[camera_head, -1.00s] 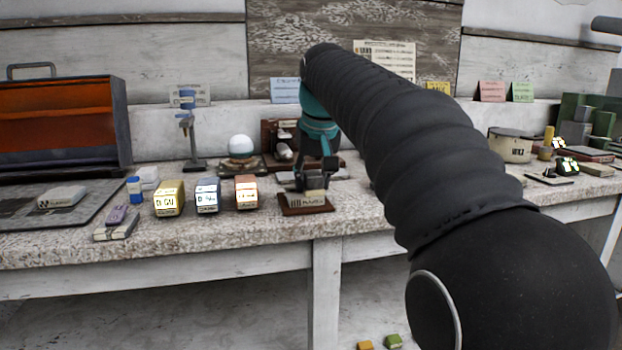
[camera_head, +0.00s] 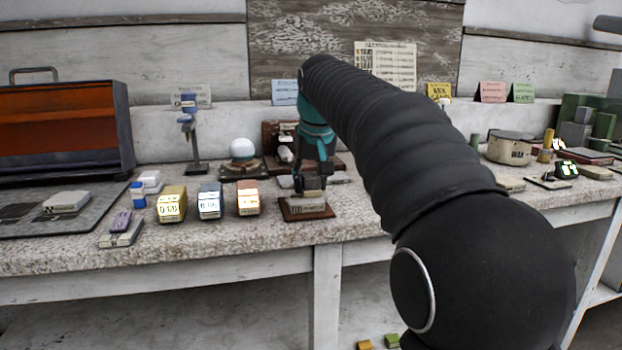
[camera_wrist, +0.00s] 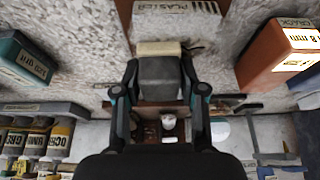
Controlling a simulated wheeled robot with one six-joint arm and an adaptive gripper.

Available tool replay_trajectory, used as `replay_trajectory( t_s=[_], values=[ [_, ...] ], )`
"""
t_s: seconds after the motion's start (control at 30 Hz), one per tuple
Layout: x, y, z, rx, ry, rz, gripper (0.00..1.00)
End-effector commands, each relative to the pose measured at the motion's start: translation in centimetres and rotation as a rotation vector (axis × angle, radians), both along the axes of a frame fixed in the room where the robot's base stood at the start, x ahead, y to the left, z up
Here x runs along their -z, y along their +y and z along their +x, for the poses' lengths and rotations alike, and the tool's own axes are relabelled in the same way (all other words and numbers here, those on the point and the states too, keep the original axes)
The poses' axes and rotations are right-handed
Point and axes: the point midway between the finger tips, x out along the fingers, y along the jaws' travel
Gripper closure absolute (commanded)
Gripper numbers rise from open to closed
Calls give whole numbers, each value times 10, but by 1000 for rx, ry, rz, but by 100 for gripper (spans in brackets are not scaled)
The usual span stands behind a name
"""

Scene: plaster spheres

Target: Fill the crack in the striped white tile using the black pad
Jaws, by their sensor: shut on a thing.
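My gripper (camera_wrist: 160,88) is shut on a dark grey-black pad (camera_wrist: 160,73), seen between its fingers in the wrist view. A cream strip (camera_wrist: 158,48) shows at the pad's far end; I cannot tell whether it belongs to the pad. Beyond it is a pale tile (camera_wrist: 175,30) on a brown base, with PLASTER lettering and dark stripes. In the head view my gripper (camera_head: 306,183) is low over the pale tile (camera_head: 307,203) on its brown base (camera_head: 290,215). I cannot make out the crack or any contact between pad and tile.
Yellow (camera_head: 172,204), blue (camera_head: 210,201) and orange (camera_head: 248,198) blocks stand left of the base. A white sphere (camera_head: 242,148) stands behind them. A wax tin (camera_head: 511,147) is at right. My arm hides some of the bench.

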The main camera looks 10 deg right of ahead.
Motion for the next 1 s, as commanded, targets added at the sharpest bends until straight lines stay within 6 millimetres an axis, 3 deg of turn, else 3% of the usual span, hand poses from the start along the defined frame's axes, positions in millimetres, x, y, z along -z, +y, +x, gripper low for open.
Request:
replay_trajectory(
  t_s=[1.0],
  values=[
    [2, 0, -31, 0, 1, 0, 87]
  ],
)
